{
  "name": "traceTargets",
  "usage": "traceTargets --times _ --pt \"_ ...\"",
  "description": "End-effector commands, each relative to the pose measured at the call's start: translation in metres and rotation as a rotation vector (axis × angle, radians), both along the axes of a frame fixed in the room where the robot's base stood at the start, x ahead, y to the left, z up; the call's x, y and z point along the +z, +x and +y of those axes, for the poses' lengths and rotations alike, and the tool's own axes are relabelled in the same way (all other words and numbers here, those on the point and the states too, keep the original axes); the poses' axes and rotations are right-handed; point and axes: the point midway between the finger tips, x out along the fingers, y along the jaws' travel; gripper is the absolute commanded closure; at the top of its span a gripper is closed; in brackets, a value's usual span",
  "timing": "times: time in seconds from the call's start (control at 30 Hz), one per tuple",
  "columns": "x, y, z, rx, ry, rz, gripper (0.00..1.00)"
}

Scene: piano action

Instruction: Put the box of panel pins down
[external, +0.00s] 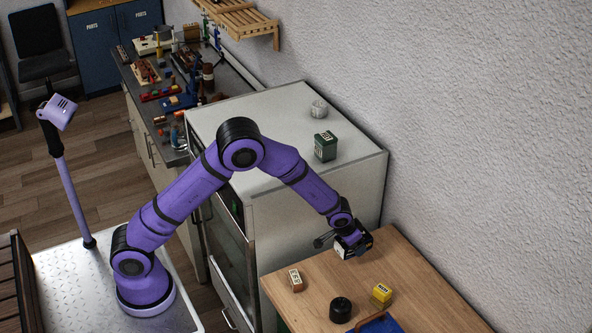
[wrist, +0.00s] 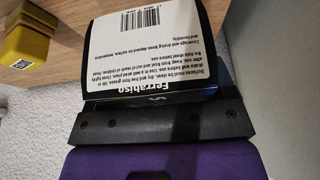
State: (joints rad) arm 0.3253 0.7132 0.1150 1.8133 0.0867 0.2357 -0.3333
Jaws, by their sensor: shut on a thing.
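The box of panel pins (external: 354,248) is in my gripper (external: 350,238), over the back part of the wooden table (external: 420,288), close to the wall and the pale cabinet. It looks dark with a white printed label. I cannot tell whether the box touches the tabletop.
On the table stand a small white-labelled box (external: 296,280), a black round container (external: 340,310), a yellow box (external: 381,293) and a blue item (external: 380,325) at the front. The pale cabinet (external: 270,125) bears a green box (external: 325,146). The table's right part is clear.

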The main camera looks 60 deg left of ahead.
Motion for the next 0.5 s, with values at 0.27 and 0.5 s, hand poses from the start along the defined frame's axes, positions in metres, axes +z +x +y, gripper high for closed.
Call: traceTargets --times 0.27,0.5 --pt "-0.044 0.000 0.000 0.000 0.001 0.002 0.66" --pt "-0.058 0.000 0.000 0.000 0.000 0.001 0.66"
